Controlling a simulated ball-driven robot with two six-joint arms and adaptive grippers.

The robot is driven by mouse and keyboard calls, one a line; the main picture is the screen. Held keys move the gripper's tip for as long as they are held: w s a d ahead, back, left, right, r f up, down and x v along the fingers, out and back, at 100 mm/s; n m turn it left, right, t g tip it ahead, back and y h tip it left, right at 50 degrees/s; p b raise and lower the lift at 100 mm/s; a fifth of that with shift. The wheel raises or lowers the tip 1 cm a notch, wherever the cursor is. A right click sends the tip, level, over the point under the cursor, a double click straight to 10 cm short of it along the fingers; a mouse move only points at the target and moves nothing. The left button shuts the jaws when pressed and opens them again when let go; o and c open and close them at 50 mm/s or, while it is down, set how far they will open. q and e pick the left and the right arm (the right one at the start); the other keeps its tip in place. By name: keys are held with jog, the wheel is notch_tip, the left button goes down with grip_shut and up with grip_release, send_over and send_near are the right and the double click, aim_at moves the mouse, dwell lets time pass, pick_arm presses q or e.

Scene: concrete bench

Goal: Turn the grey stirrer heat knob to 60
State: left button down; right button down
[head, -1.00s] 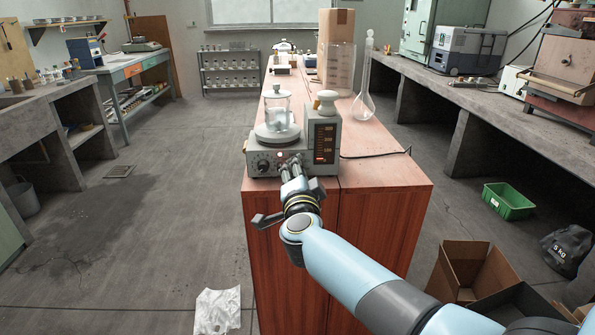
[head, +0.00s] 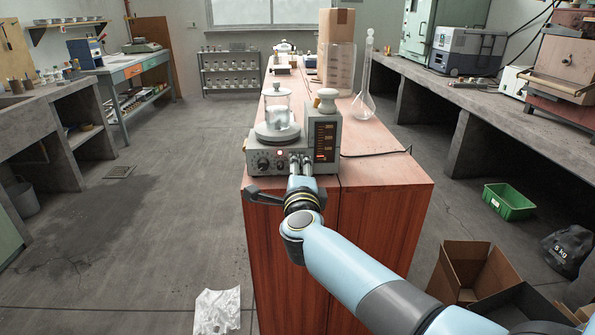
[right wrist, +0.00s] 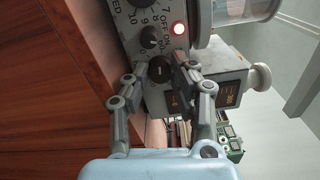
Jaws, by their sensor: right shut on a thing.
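The grey stirrer (head: 250,163) stands at the near end of the wooden bench, with a glass vessel (head: 278,112) on its round plate. In the right wrist view, my right gripper (right wrist: 158,68) is shut on a dark round knob (right wrist: 160,70), one finger on each side. Another small knob (right wrist: 149,37) and the lamp (right wrist: 179,28) are beside it. The held knob's setting cannot be read. My left gripper is out of view.
A tall flask (head: 365,90) and a cardboard box (head: 337,40) stand behind. A cable runs right.

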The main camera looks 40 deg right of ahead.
jog(key=shift+m, duration=0.5)
jog(key=c, duration=1.1)
grip_release()
jog(key=v, duration=1.2)
jog(key=shift+s, duration=0.1)
